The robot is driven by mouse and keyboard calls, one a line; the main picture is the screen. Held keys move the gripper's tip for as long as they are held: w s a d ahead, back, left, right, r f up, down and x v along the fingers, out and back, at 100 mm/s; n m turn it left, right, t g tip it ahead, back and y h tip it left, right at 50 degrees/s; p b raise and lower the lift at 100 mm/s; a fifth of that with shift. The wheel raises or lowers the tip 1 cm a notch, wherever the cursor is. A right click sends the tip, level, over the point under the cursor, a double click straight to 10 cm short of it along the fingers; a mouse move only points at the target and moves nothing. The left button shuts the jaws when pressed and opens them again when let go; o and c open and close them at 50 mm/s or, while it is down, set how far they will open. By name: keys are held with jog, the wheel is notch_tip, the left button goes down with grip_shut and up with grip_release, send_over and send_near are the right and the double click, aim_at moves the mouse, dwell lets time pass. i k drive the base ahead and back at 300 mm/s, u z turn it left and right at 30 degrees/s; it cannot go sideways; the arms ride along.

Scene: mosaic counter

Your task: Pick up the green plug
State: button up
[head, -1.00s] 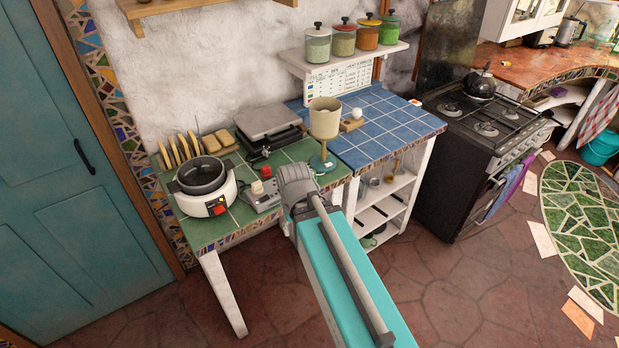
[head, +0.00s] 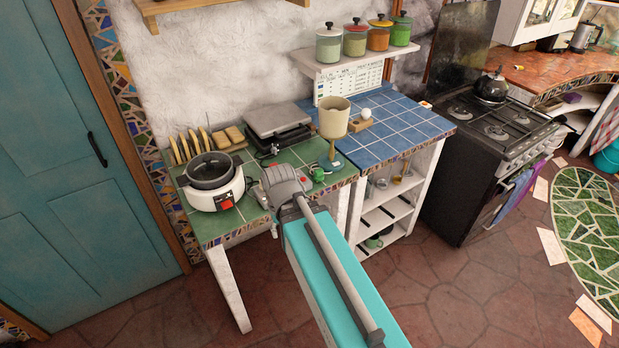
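A small green and dark item (head: 318,174) lies on the green-tiled table top (head: 240,217), just right of the grey arm joint. It looks like the green plug, but it is too small to be sure. A small red item (head: 303,180) sits beside it, partly covered by my arm. My gripper's fingers cannot be made out; my grey arm joint and link cover that part of the table. Whether anything is held does not show.
A beige cup-like vessel on a stem (head: 333,117) stands close behind the green item. A white cooker (head: 215,194), a toast rack (head: 190,147) and a grey press (head: 278,121) crowd the table. The blue-tiled counter (head: 395,130) is mostly clear.

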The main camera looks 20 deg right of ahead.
aim_at(319, 176)
jog(key=u, duration=0.4)
jog(key=k, duration=1.05)
jog(key=z, duration=0.7)
jog(key=i, duration=1)
